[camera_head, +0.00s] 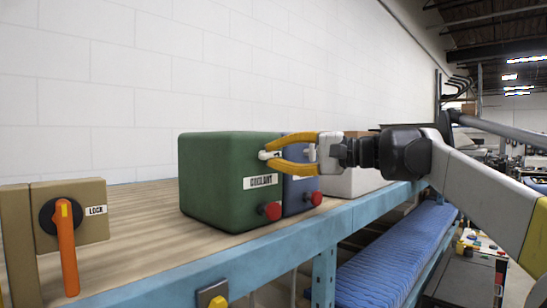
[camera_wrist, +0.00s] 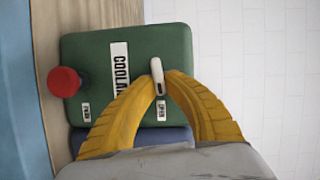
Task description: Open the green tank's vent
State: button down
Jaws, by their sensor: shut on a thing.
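The green tank (camera_head: 215,180) stands on the wooden bench top, with a "COOLANT" label on its front. A small white vent lever (camera_head: 264,155) is at the upper part of that front, and a red knob (camera_head: 270,211) is low on it. My gripper (camera_head: 268,150) reaches in from the right, its yellow fingers shut on the white lever. In the wrist view the lever (camera_wrist: 156,70) sits between the fingertips, beside a small label (camera_wrist: 161,110) that appears to read "OPEN". The fingers hide part of the tank front.
A blue tank (camera_head: 300,190) with its own red knob stands close beside the green one. A pale box (camera_head: 350,180) is farther along. At left is a tan box (camera_head: 90,210) with an orange handle marked "LOCK". The bench's blue edge (camera_head: 345,218) runs in front.

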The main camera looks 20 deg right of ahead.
jog(key=shift+m, duration=0.6)
jog(key=shift+y, duration=0.3)
jog(key=c, duration=1.6)
grip_release()
jog(key=shift+o, duration=0.7)
jog(key=shift+w+f, duration=0.1)
jog(key=shift+w, duration=0.05)
jog(key=v, duration=1.2)
jog(key=shift+a, duration=0.1)
